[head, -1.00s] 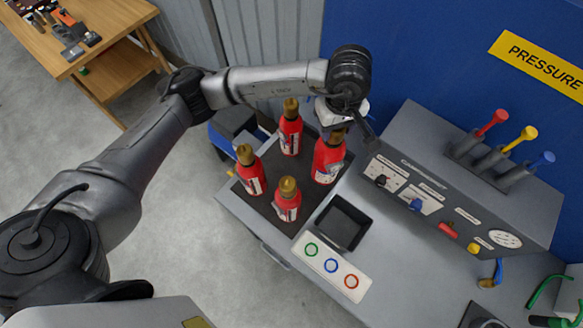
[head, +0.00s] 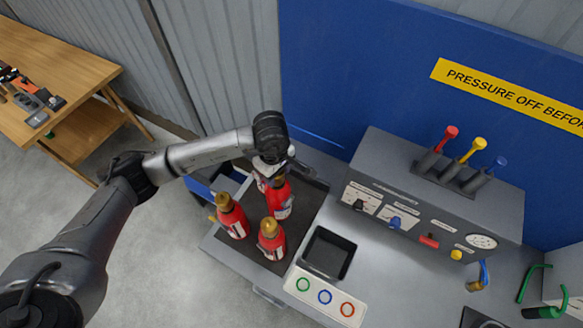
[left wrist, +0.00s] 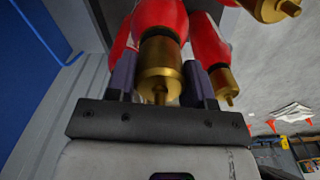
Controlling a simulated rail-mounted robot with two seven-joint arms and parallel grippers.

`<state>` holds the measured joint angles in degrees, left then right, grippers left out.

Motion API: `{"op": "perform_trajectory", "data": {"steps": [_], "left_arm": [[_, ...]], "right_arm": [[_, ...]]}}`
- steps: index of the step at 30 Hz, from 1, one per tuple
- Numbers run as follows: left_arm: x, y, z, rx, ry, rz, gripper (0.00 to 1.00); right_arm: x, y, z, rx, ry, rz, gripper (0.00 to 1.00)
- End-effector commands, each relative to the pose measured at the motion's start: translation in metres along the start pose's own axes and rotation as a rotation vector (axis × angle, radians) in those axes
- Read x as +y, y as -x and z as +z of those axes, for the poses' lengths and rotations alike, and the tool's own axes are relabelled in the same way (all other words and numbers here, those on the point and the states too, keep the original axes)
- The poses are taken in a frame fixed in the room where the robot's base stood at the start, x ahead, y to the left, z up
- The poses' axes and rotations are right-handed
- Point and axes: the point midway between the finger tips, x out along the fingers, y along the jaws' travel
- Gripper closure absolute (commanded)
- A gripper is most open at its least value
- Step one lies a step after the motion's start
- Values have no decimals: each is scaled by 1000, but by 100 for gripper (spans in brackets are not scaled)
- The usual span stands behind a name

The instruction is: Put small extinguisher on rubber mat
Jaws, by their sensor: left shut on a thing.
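My left gripper (head: 272,168) is shut on a red extinguisher (head: 279,199) near its gold top, over the dark mat (head: 309,198). In the left wrist view the gold valve (left wrist: 160,72) of the held extinguisher sits between the fingers. I cannot tell if its base touches the mat. Two more red extinguishers stand upright on the mat, one at the left (head: 231,217) and one at the front (head: 271,241). A fourth extinguisher (head: 262,184) is mostly hidden behind the held one. My right gripper is not in view.
A black open tray (head: 327,254) and a white panel with coloured rings (head: 325,297) lie right of the mat. A grey control console (head: 432,205) with coloured levers stands further right. The mat's right part is bare. A wooden table (head: 60,75) is at the far left.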

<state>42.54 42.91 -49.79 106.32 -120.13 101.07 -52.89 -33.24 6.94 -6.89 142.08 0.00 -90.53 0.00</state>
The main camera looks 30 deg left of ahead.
Motion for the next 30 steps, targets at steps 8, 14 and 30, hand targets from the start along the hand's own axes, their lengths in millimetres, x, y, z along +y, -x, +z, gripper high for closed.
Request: {"op": "perform_trajectory", "data": {"steps": [8,14,30], "left_arm": [[-11,-12,-25,-1,1,5,100],[-12,-16,-29,-1,0,6,100],[-12,-55,-29,-1,0,6,100]], "right_arm": [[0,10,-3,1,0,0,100],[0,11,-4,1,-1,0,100],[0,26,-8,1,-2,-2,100]]}}
